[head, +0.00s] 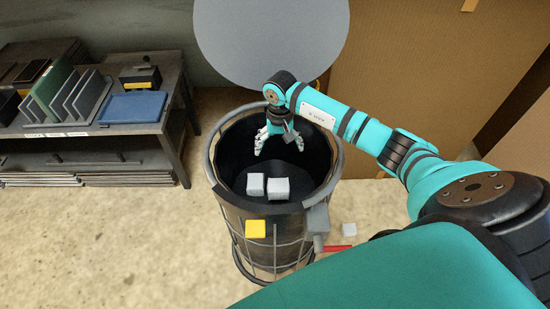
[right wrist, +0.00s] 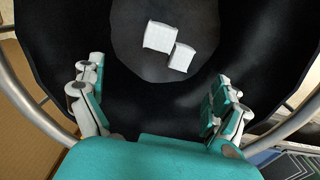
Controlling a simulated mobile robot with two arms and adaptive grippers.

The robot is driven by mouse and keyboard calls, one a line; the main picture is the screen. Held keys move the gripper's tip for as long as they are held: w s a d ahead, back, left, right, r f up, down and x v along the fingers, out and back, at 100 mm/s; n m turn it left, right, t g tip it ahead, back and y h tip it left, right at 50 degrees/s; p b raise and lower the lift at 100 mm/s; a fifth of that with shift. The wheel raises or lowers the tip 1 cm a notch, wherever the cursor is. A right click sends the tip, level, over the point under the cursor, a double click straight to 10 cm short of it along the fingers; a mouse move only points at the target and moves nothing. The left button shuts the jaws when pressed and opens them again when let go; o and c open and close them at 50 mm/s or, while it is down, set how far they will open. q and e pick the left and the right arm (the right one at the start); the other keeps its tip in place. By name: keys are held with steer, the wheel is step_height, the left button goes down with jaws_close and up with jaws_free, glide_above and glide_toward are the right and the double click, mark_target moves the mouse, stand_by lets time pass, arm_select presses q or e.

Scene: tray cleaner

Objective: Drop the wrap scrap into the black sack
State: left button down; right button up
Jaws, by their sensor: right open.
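The black sack (head: 236,155) hangs open in a round wire stand; its inside also fills the right wrist view (right wrist: 265,60). Two pale crumpled-looking blocks lie inside it, a left one (head: 256,184) and a right one (head: 278,188). They also show in the right wrist view, one larger (right wrist: 160,37) and one smaller (right wrist: 181,57). I cannot tell which, if either, is the wrap scrap. My right gripper (head: 280,144) points down into the sack mouth near its far side. My left gripper is not in view.
A yellow tag (head: 255,229) is on the stand's front. A bench (head: 140,127) with trays stands at left. A round grey lid (head: 270,40) rises behind.

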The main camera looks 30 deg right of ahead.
step_height(320, 180, up, 12)
stand_by(0.6)
